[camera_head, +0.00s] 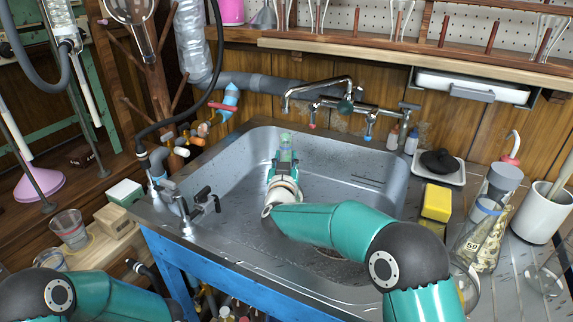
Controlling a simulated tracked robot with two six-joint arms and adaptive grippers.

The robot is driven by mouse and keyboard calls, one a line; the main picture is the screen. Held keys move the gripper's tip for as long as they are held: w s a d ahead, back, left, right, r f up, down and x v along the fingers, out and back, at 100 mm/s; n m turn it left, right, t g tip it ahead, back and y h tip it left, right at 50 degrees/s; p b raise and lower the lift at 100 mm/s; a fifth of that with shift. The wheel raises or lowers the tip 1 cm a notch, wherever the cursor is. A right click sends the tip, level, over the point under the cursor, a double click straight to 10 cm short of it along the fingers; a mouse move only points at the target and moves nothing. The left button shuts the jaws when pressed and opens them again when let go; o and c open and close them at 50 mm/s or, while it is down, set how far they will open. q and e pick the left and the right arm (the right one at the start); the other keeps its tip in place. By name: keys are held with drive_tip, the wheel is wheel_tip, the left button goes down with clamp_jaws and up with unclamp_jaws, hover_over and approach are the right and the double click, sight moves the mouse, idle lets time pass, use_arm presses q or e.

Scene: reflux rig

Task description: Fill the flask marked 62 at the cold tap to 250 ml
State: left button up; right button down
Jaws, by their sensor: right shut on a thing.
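My right gripper (285,153) is over the sink (385,180), below the end of a wall-mounted spout (318,83). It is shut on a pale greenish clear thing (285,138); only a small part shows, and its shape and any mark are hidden. The tap has a handle with a red mark (312,125) on the left and one with a blue mark (368,136) on the right. I see no running water. No mark 62 is readable. A clear flask marked 59 (469,243) stands on the right counter. My left arm shows at the bottom left, its gripper out of view.
A yellow sponge (436,203), a dish with a black object (441,162) and a white pot (541,212) stand right of the sink. A small tap (186,214) is at the sink's left front. A glassware shelf (400,57) runs above. Beakers (69,229) stand at left.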

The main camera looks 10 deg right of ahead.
drive_tip(key=w, duration=0.1)
drive_tip(key=w+p, duration=0.1)
drive_tip(key=w, duration=0.1)
drive_tip(key=shift+w+d+r, duration=0.1)
drive_tip(key=shift+d, duration=0.1)
drive_tip(key=shift+f+b, duration=0.3)
drive_tip(key=shift+f, duration=0.45)
drive_tip(key=c, duration=0.8)
unclamp_jaws()
drive_tip(key=shift+o, duration=0.2)
